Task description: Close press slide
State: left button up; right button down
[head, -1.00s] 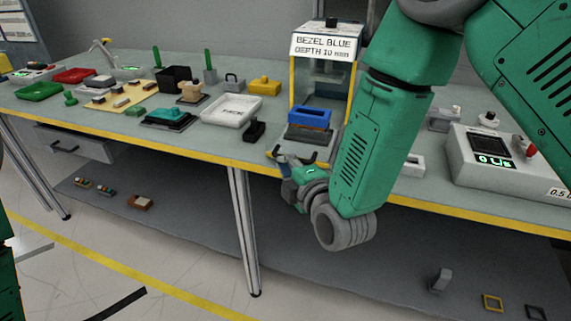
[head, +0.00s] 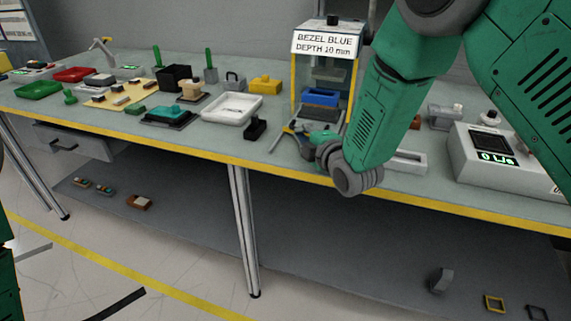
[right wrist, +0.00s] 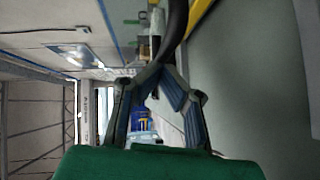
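The press (head: 325,44) stands at the back of the bench, labelled "BEZEL BLUE DEPTH 10 mm", with yellow posts and a clear front. A blue bezel block (head: 320,97) sits low between the posts, above the dark slide (head: 320,115) at the press base. My right gripper (head: 289,131) is just in front of the slide, low over the bench. In the right wrist view its fingers (right wrist: 158,72) come together at the tips beside a dark curved bar; whether they touch the slide is hidden. My left gripper is out of view.
A white tray (head: 232,109) and a small black block (head: 255,128) lie left of the press. A white display box (head: 495,152) stands to the right. The yellow front edge (head: 210,157) of the bench runs below my right gripper.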

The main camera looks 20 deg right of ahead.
aim_at(313, 115)
jog(key=w+d, duration=0.2)
jog(key=w+d+b, duration=0.1)
jog(key=w, duration=0.2)
jog(key=w+d+b, duration=0.1)
jog(key=w+d, duration=0.1)
jog(key=w, duration=0.1)
jog(key=shift+d, duration=0.3)
jog(key=shift+w+d+r, duration=0.2)
